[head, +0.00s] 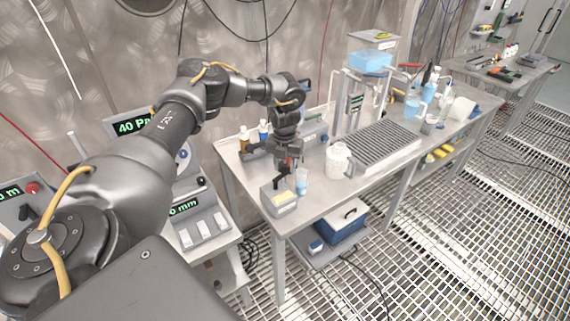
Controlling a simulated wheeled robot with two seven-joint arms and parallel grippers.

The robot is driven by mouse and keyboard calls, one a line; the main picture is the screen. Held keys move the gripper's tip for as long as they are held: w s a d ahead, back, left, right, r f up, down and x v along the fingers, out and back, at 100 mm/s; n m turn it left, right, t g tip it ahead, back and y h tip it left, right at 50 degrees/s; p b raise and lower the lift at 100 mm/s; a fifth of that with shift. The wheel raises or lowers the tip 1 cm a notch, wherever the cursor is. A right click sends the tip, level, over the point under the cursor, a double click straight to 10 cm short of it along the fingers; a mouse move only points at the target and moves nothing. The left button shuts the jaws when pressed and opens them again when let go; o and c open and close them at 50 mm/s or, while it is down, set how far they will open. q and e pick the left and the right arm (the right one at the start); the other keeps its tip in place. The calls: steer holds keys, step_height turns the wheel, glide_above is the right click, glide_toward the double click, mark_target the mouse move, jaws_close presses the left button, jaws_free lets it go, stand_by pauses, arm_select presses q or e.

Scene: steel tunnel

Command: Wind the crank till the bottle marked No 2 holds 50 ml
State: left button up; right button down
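A grey box (280,200) with a yellowish front label stands at the near left corner of the steel table. A dark crank-like part (283,181) rises from its top. A small clear container with light-blue liquid (302,184) stands just right of the box. I cannot read any No 2 mark or level on it. My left gripper (288,165) points down from above, right over the dark part. At this size I cannot tell whether its fingers are open, shut or touching that part. My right gripper is not in view.
On the table (322,200), small bottles (263,131) stand at the back left. A white jug (338,160) and a ribbed grey rack (378,148) stand to the right. A tall stand with a blue tank (371,61) is behind. A blue case (341,222) sits on the lower shelf.

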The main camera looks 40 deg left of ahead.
arm_select(q)
steer(key=shift+f, duration=0.25)
jaws_close()
steer(key=shift+d+r+m+p, duration=0.15)
steer(key=shift+d+m+p, duration=0.05)
steer(key=shift+m+p, duration=0.1)
steer(key=shift+d+m, duration=0.3)
steer(key=shift+m, duration=0.6)
jaws_free()
